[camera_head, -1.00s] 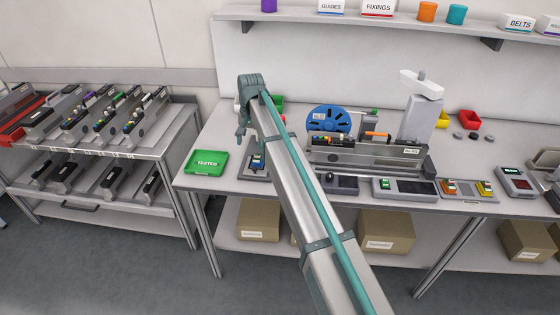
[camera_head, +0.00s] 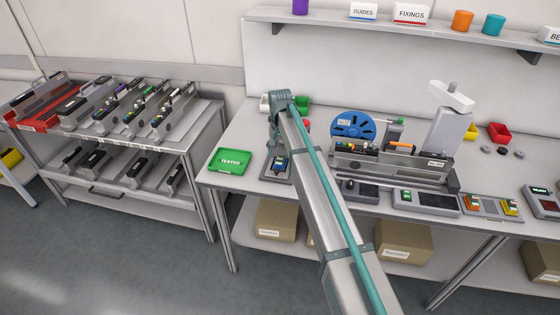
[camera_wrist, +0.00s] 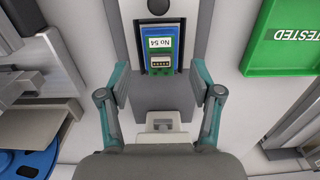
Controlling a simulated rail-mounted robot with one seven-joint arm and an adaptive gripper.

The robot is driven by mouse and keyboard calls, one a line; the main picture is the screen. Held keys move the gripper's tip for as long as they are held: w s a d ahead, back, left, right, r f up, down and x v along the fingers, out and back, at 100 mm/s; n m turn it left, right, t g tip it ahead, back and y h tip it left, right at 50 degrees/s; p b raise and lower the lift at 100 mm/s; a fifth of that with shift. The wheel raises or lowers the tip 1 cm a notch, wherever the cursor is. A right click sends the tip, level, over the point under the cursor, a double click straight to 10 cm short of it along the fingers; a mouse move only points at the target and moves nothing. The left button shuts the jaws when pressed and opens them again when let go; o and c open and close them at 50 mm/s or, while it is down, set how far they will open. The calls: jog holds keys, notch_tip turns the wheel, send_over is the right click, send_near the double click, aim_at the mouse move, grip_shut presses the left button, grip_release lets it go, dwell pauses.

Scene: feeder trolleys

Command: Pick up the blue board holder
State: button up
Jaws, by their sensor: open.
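In the head view my gripper (camera_head: 273,130) is above the bench by the holder, partly hidden by my arm.
A green "TESTED" tray (camera_head: 231,161) lies left of the holder. Right of my arm are a blue reel (camera_head: 352,122), a long grey feeder (camera_head: 390,168) and small devices with orange and yellow blocks (camera_head: 491,205). A trolley of feeders (camera_head: 110,130) stands at the left.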

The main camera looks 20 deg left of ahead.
aim_at(280, 158)
jog(key=shift+f+p, duration=0.45)
jog(key=shift+f, duration=1.15)
jog(key=shift+c, duration=0.3)
grip_shut()
jog(key=shift+r, duration=0.2)
